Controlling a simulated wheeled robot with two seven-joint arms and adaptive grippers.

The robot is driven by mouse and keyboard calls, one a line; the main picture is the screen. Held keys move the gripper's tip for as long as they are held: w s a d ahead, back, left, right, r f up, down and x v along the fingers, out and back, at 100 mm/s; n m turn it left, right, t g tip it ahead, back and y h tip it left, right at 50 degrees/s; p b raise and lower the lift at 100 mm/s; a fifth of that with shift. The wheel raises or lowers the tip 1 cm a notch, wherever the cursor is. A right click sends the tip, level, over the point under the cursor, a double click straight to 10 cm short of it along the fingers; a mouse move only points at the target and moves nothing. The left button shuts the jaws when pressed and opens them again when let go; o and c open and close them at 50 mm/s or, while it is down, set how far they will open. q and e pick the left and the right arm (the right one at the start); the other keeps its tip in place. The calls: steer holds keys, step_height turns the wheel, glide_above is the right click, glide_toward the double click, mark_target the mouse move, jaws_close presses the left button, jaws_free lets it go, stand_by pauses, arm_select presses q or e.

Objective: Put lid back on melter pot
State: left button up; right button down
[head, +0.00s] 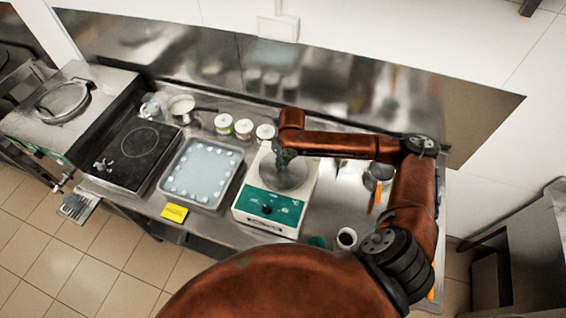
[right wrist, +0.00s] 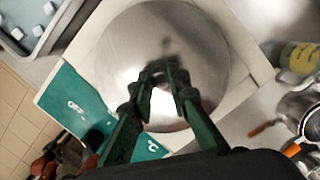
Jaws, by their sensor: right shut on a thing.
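The melter pot is a white box with a green front panel (head: 268,207) on the steel counter. Its round metal lid (head: 288,178) is over the top of the box; in the right wrist view the lid (right wrist: 125,50) fills the middle, roughly centred on the white casing (right wrist: 85,48). My right gripper (head: 284,156) is above the lid, pointing down, and shut on the lid's knob. In the right wrist view its fingers (right wrist: 163,78) hide the knob. I cannot tell whether the lid rests flush or is slightly raised. My left gripper is not in view.
A tray of white pieces (head: 171,181) and a black hotplate (head: 118,155) stand left of the melter. Several small tubs (head: 224,124) stand behind it. A cup (head: 347,238) and metal containers (head: 380,171) are to its right. A steel backsplash (head: 225,65) closes off the rear.

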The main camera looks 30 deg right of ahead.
steer(key=shift+f+p, duration=0.15)
steer(key=shift+p, duration=0.75)
stand_by(0.8)
stand_by(0.4)
steer(key=c, duration=1.8)
jaws_free()
steer(key=shift+o, duration=0.9)
steer(key=o, duration=0.4)
steer(key=shift+c, duration=0.2)
steer(key=shift+r+p, duration=3.5)
steer(key=shift+p, duration=0.45)
